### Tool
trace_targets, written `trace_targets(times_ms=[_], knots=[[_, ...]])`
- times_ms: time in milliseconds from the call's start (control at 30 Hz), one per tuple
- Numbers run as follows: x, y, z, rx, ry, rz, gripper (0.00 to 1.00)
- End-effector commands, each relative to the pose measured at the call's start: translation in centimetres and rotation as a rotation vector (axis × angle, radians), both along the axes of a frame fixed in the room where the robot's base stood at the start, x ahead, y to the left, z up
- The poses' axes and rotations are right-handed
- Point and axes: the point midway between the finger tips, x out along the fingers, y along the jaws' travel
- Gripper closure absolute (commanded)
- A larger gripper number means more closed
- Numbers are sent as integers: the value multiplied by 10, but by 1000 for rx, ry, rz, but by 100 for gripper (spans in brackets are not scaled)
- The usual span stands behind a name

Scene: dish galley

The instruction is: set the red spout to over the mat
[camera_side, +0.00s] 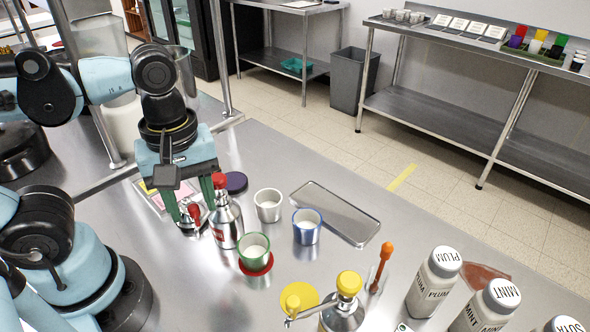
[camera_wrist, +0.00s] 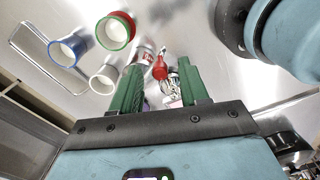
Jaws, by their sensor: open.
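A steel bottle (camera_side: 226,222) with a red top stands on the steel counter. Its red spout (camera_side: 194,212) is low beside it, to its left; a red knob also shows in the wrist view (camera_wrist: 160,68). My gripper (camera_side: 189,206) is open and pointed down, with its green fingers on either side of the red spout; I cannot tell whether they touch it. A round red mat (camera_side: 268,267) lies right of the bottle, with a green-rimmed cup (camera_side: 254,251) on it.
A white cup (camera_side: 268,205), a blue-rimmed cup (camera_side: 306,227) and a metal tray (camera_side: 340,212) stand to the right. A dark purple disc (camera_side: 236,182) lies behind the bottle. A yellow-topped dispenser (camera_side: 345,310), an orange-handled tool (camera_side: 384,258) and several labelled bottles (camera_side: 433,283) fill the front right.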

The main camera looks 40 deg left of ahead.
Motion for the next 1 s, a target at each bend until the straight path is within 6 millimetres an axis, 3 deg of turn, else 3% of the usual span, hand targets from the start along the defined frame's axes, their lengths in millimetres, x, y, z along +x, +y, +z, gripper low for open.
trace_targets(times_ms=[300,600,1000], knots=[[0,0,-2,0,0,0,56],[0,0,-2,0,0,0,100],[0,-1,-2,0,0,6,100]])
